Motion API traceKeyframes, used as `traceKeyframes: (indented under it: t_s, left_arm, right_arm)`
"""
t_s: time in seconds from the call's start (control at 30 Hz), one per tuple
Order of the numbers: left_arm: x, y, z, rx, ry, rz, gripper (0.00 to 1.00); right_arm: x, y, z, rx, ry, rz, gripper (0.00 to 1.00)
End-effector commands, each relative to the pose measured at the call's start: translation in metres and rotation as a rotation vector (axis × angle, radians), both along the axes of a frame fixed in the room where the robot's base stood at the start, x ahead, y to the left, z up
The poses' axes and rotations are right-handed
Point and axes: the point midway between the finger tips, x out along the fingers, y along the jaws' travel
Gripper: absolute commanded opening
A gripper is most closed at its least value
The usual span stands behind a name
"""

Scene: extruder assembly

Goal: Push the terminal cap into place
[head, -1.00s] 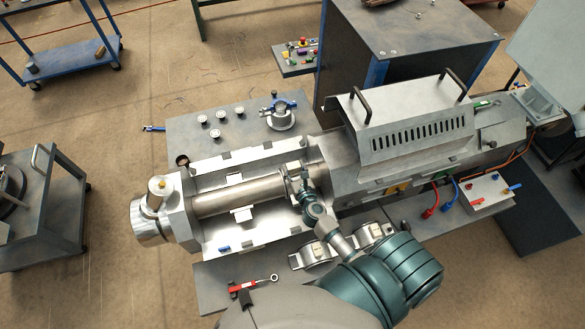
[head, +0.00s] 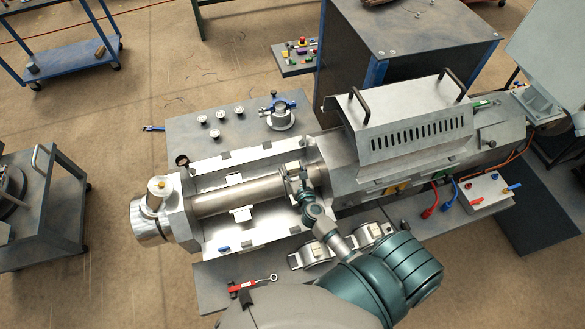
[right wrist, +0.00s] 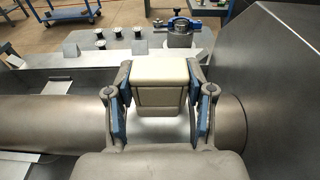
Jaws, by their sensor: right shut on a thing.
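The terminal cap, which I take to be the pale block (right wrist: 160,82), sits between the two blue-padded fingers of my right gripper (right wrist: 160,70) in the right wrist view. The gripper is shut on it, at the top of the steel barrel (right wrist: 50,122). In the head view my right gripper (head: 303,182) reaches onto the barrel (head: 235,195) from the lower right, near its housing end. I cannot tell whether the cap is fully seated, as its underside is hidden. My left gripper is not in view.
A vented cover (head: 405,125) with two handles stands right of the gripper. Several small round parts and a blue-handled clamp fitting (head: 281,117) are on the plate behind the barrel. Hinged clamp parts (head: 312,254) and a red-handled tool (head: 250,284) lie in front.

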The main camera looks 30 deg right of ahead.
Motion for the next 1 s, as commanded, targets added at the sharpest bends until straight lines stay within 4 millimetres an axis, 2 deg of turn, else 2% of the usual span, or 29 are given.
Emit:
traceKeyframes:
  t_s: [0.87, 0.9, 1.0]
  left_arm:
    - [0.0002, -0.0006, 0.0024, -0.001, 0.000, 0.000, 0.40]
    - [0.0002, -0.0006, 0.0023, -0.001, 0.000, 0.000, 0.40]
    - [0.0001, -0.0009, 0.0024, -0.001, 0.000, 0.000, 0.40]
  right_arm:
    - [-0.0001, 0.0091, -0.0035, 0.004, 0.005, 0.012, 0.13]
    - [-0.0001, 0.0094, -0.0034, 0.003, 0.006, 0.013, 0.61]
    - [0.0001, 0.0094, -0.0026, 0.003, 0.004, 0.012, 0.83]
